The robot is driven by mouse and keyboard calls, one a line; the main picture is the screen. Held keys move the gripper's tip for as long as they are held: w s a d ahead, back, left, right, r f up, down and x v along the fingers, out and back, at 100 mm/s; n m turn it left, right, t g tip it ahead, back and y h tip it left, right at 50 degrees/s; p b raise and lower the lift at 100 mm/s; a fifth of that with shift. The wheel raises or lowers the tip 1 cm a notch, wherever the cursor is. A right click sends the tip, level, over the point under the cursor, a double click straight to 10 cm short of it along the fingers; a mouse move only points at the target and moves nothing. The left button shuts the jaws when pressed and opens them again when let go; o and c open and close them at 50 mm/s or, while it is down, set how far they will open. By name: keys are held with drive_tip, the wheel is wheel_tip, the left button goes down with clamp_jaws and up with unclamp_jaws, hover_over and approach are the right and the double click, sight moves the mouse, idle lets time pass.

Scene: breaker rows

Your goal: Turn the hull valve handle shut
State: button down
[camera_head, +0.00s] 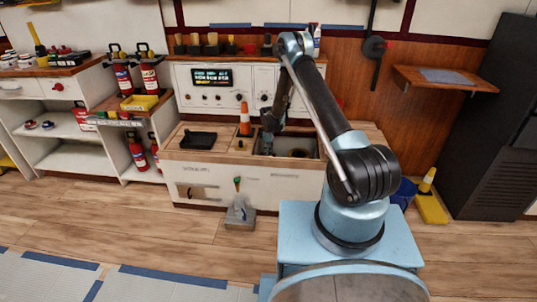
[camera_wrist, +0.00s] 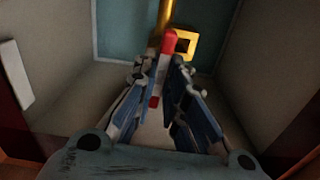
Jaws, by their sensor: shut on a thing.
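In the wrist view the hull valve handle shows as a red bar (camera_wrist: 169,42) in front of a brass-coloured pipe and fitting (camera_wrist: 184,47). My gripper (camera_wrist: 163,66) has its two fingers closed in on the red bar, one on each side. More red shows lower down between the fingers. The fingers hide much of the handle, so its full angle cannot be told. In the head view my gripper (camera_head: 267,142) reaches down into the opening in the bench top (camera_head: 309,147). The valve itself cannot be made out there.
Pale walls of a recess stand close on both sides of my gripper in the wrist view. On the bench, a black tray (camera_head: 198,139) and an orange cone (camera_head: 245,121) stand left of the opening. A control panel (camera_head: 212,83) rises behind. Floor in front is mostly clear.

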drive_tip(key=shift+d+n, duration=0.1)
drive_tip(key=shift+n, duration=0.4)
drive_tip(key=shift+w, duration=0.1)
drive_tip(key=c, duration=1.6)
unclamp_jaws()
drive_tip(key=shift+c, duration=0.2)
wheel_tip(320, 180, up, 12)
